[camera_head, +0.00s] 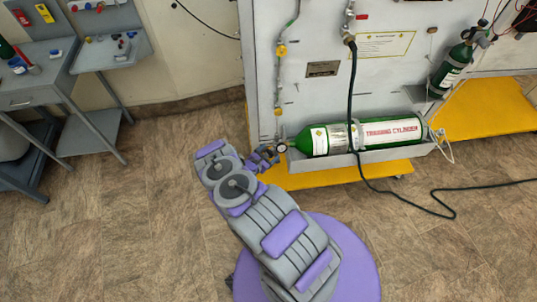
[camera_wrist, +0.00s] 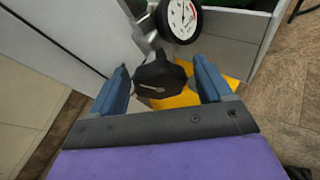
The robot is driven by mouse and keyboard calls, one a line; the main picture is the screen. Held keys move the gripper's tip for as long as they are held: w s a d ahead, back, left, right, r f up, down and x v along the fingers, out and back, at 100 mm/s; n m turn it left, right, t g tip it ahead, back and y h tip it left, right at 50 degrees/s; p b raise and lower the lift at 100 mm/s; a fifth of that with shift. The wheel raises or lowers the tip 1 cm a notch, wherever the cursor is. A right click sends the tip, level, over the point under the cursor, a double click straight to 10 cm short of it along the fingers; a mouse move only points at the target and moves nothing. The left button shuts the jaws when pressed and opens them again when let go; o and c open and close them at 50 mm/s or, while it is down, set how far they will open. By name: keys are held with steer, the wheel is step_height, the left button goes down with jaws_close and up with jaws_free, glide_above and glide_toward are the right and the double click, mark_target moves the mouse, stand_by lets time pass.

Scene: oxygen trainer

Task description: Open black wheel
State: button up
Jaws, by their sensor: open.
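The black wheel (camera_wrist: 158,84) is a dark, lobed knob with a pale mark on its face. In the wrist view it sits between the two blue fingers of my gripper (camera_wrist: 161,68). The fingers are open, one on each side of the wheel, with a visible gap at least on the right. I cannot tell how deep the wheel lies between them. In the head view my gripper (camera_head: 263,157) is low at the left end of the panel, and I cannot make out the wheel there.
A round pressure gauge (camera_wrist: 179,18) is just beyond the wheel, close to the fingertips. A green training cylinder (camera_head: 365,136) lies in a grey tray right of my gripper, above a yellow base (camera_head: 335,173). A black hose (camera_head: 437,209) runs across the floor. Grey carts (camera_head: 48,80) stand left.

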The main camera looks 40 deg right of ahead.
steer(key=c, duration=1)
steer(key=shift+o, duration=0.2)
steer(key=shift+g, duration=0.3)
steer(key=shift+n, duration=0.5)
steer(key=o, duration=1)
steer(key=shift+c, duration=0.2)
steer(key=shift+a, duration=0.1)
